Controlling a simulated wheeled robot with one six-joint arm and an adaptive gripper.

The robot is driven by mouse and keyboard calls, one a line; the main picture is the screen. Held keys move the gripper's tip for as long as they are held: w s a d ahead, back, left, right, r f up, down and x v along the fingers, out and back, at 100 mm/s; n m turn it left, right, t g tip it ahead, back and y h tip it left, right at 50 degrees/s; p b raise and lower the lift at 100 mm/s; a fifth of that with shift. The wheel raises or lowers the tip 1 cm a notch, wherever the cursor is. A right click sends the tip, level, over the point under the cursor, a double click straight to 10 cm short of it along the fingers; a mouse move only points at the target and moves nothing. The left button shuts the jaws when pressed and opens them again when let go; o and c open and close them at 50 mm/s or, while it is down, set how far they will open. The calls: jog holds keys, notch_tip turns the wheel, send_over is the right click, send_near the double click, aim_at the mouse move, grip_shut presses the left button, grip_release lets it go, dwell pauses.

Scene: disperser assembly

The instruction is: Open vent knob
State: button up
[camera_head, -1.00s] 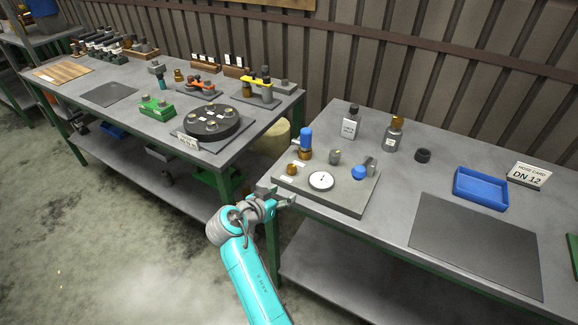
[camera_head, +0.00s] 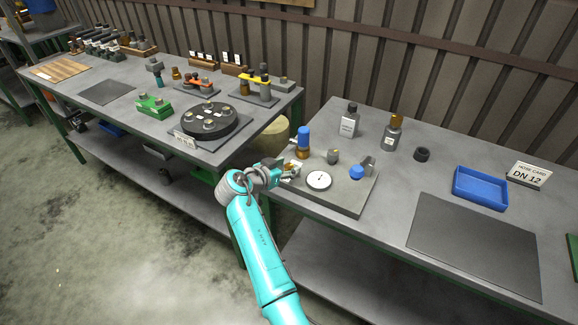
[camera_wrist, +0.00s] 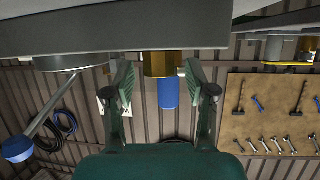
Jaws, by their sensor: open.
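My gripper (camera_head: 286,168) is at the left front corner of the grey fixture plate (camera_head: 342,203). In the wrist view the plate appears at the top, upside down. The open fingers (camera_wrist: 160,88) stand on either side of a brass knob (camera_wrist: 160,64), with gaps visible. In the head view, my gripper mostly hides this knob. A blue cylinder (camera_wrist: 168,94) shows behind it; in the head view this blue-topped fitting (camera_head: 304,138) stands upright on a brass base. I cannot read the labels by the knob.
A white dial gauge (camera_head: 319,180), a grey knob (camera_head: 333,157) and a blue-ended lever (camera_head: 357,172) share the plate. A blue tray (camera_head: 481,187) lies right. The dark mat (camera_head: 475,245) is bare.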

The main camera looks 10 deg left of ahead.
jog(key=shift+w+d+f, duration=0.3)
jog(key=shift+w, duration=0.25)
grip_shut()
jog(key=shift+n, duration=0.3)
jog(key=n+t+y, duration=0.1)
jog(key=n+y, duration=0.4)
jog(key=y, duration=0.1)
jog(key=shift+d+y, duration=0.15)
jog(key=shift+y, duration=0.15)
jog(key=shift+n+g+y, duration=0.5)
jog(key=shift+n+y, duration=2.1)
jog(key=shift+y, duration=0.2)
